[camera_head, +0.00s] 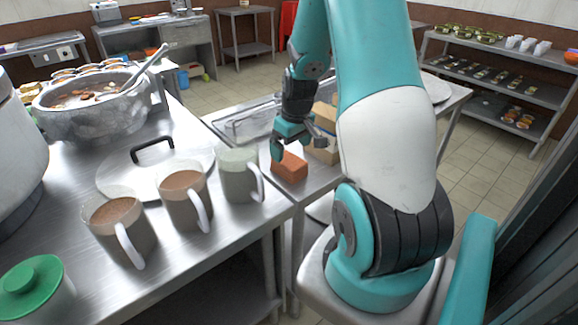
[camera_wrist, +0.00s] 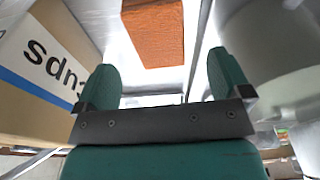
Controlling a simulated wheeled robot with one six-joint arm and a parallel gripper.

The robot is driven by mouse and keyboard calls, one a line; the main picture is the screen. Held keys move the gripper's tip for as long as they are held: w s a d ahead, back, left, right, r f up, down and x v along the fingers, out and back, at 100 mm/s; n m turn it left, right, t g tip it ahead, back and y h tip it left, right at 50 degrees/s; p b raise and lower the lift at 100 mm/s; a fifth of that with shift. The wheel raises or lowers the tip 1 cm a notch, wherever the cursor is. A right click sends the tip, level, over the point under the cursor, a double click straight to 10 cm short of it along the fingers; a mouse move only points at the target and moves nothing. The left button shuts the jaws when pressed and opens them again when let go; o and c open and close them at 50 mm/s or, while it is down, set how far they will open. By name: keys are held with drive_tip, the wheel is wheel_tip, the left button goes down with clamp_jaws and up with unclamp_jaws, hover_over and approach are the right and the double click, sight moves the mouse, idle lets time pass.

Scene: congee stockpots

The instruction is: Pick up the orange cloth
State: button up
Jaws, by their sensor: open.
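The orange cloth (camera_head: 289,167) is a folded block-like bundle on the metal table, just right of the mugs in the head view. In the wrist view the orange cloth (camera_wrist: 153,32) is at the top centre, ahead of the fingertips. My gripper (camera_head: 296,143) is over the cloth in the head view, fingers pointing down. In the wrist view my gripper (camera_wrist: 163,85) is open, with one teal finger to each side and nothing between them. The cloth seems apart from the fingers; the exact height of the gap is hard to tell.
A cardboard box (camera_wrist: 38,75) stands close to the left finger in the wrist view. A grey mug (camera_head: 238,172) stands left of the cloth, beside two filled mugs (camera_head: 185,197) and a pot lid (camera_head: 130,172). A large stone-look pot (camera_head: 92,105) is farther left.

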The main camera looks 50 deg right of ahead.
sight(289, 159)
drive_tip(key=f, duration=0.2)
drive_tip(key=w+f, duration=0.1)
drive_tip(key=f, duration=0.4)
drive_tip(key=shift+w+d+f, duration=0.1)
drive_tip(key=shift+w+d, duration=0.05)
drive_tip(key=c, duration=1)
wheel_tip(289, 159, up, 20)
drive_tip(key=shift+r+p, duration=0.1)
drive_tip(key=shift+p, duration=0.35)
